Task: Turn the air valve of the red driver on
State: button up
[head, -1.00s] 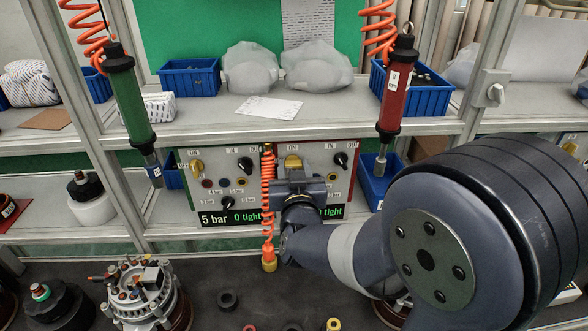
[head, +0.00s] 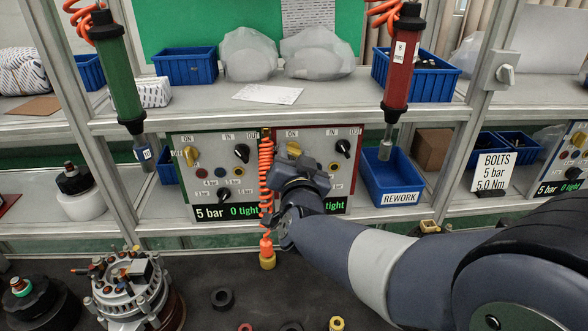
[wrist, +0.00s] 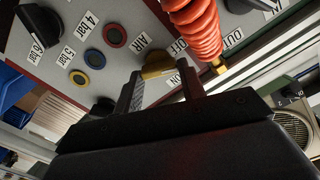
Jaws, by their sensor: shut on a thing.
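The red driver (head: 398,65) hangs on an orange coil at the right. Below it, the red-edged control panel (head: 318,180) carries a yellow air valve handle (head: 293,149), just below its ON label. My gripper (head: 291,160) is at this handle, tilted, and covers the lower left of the panel. In the wrist view the yellow handle (wrist: 157,68) sits between my two fingers (wrist: 160,88), by the AIR, ON and OFF labels. My gripper is shut on the handle.
The green driver (head: 121,70) and its panel (head: 213,180), with its own yellow valve (head: 191,155), stand at the left. An orange coiled hose (head: 266,180) hangs close beside my gripper. A blue REWORK bin (head: 391,182) stands right of the panel.

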jog(key=m+b, duration=0.3)
jog(key=m, duration=0.1)
jog(key=m+b, duration=0.2)
jog(key=shift+f+m+b, duration=0.3)
jog(key=m+b, duration=0.2)
jog(key=m, duration=0.1)
jog(key=shift+d, duration=0.1)
jog(key=shift+m+b, duration=0.95)
jog(key=shift+m, duration=0.65)
jog(key=o, duration=1)
jog(key=shift+r, duration=0.1)
jog(key=s+p, duration=0.2)
jog(key=s, duration=0.8)
jog(key=shift+s+p, duration=0.3)
jog(key=shift+s, duration=0.1)
